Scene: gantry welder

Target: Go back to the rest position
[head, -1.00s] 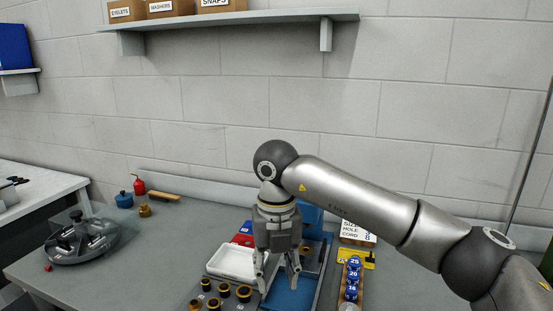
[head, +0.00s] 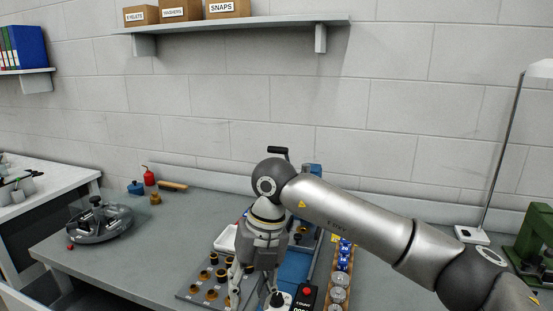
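My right gripper (head: 240,284) hangs fingers-down from the arm that comes in from the right. It is above the front of the bench (head: 150,232), beside a grey board with several dark and brass cylinders (head: 205,290). Its two fingers are spread apart and I see nothing between them. My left gripper is not in view.
A white tray (head: 226,240) and a blue press-like device (head: 296,266) stand close around the gripper. A counter with a red button (head: 306,294) is at the front. A round grey fixture (head: 100,222) sits at left. A lamp (head: 474,235) and green machine (head: 535,235) stand at right.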

